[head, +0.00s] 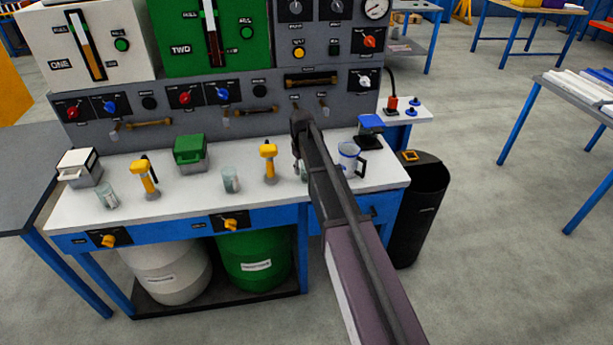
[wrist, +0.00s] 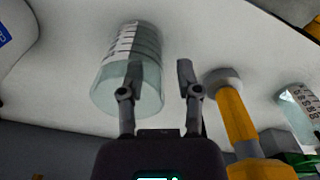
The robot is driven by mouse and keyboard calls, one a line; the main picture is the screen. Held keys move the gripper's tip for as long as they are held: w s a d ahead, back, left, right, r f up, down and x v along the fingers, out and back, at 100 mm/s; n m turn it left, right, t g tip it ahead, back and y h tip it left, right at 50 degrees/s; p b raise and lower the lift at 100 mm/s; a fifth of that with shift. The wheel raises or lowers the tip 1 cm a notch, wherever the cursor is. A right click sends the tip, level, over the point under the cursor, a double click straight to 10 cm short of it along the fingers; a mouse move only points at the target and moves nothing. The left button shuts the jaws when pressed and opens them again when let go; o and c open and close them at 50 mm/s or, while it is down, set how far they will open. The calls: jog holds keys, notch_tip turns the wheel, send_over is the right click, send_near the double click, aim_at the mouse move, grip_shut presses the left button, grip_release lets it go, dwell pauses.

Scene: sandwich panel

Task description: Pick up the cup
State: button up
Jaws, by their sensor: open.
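My gripper (wrist: 158,82) is open and empty in the wrist view, its left finger overlapping a clear cup (wrist: 130,50) with dark graduation marks. I cannot tell if they touch. The cup's base is clear of the fingers. In the head view my gripper (head: 297,160) is above the bench's right half, and that cup (head: 304,174) is mostly hidden behind my arm. Similar clear cups stand at the middle (head: 230,180) and left (head: 107,196). A white mug (head: 348,157) with a dark handle stands right of my arm.
A yellow-handled tool (wrist: 238,125) stands close to the gripper's right; it also shows in the head view (head: 269,163). The white bench (head: 190,205) holds another yellow tool (head: 146,180) and a green box (head: 190,152). The control panel (head: 190,118) rises behind. A black bin (head: 416,215) stands at right.

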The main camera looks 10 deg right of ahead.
grip_shut()
jog(key=shift+r, duration=0.15)
notch_tip(320, 180, up, 4)
jog(key=p, duration=0.4)
jog(key=s+p, duration=0.1)
jog(key=s, duration=1.5)
jog(key=shift+d+r, duration=0.35)
jog(key=shift+d, duration=0.05)
